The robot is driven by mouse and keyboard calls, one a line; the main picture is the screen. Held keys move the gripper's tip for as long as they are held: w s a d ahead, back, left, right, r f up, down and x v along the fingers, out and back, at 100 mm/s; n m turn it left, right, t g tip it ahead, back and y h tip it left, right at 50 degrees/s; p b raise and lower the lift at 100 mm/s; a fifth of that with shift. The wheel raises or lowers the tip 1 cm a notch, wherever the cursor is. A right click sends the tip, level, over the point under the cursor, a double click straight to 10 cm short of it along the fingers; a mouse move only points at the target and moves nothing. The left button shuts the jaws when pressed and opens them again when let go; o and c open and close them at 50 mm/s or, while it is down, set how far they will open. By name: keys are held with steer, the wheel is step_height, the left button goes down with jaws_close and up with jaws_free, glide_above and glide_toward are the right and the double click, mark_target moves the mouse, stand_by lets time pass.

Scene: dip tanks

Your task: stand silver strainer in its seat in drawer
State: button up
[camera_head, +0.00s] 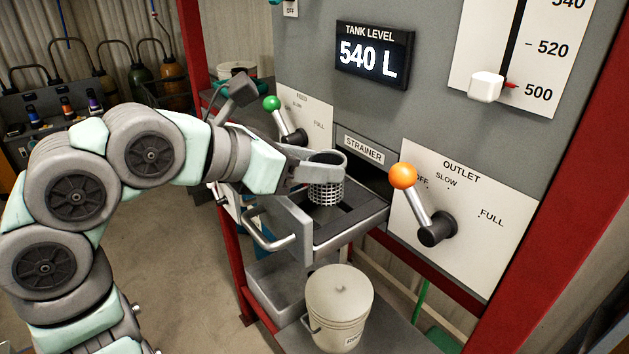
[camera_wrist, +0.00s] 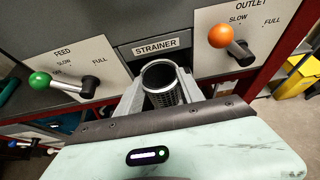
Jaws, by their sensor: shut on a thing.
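The silver strainer (camera_head: 327,189) is an upright mesh cup with a smooth rim. My gripper (camera_head: 322,174) is shut on its rim band, with a finger on either side. The strainer also shows in the wrist view (camera_wrist: 163,92), between my gripper's fingers (camera_wrist: 160,88). The drawer (camera_head: 345,226) is pulled out below the STRAINER label, with a dark opening in its top. The strainer is over the drawer, its lower end at or just above the opening. Whether it touches the drawer, I cannot tell.
The orange-knobbed OUTLET lever (camera_head: 403,177) stands close to the right of the drawer. The green-knobbed FEED lever (camera_head: 271,104) is to the left, near my wrist. A lidded cream bucket (camera_head: 339,300) and a grey bin (camera_head: 284,291) stand below the drawer.

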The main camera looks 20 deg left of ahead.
mark_target(313, 186)
steer(key=shift+f+p, duration=0.45)
steer(key=shift+f, duration=1.3)
steer(key=shift+f, duration=0.2)
steer(key=o, duration=1.4)
steer(key=shift+r, duration=0.25)
steer(key=b+v, duration=0.3)
steer(key=v, duration=0.9)
steer(key=shift+f+b, duration=0.1)
steer(key=shift+b, duration=0.2)
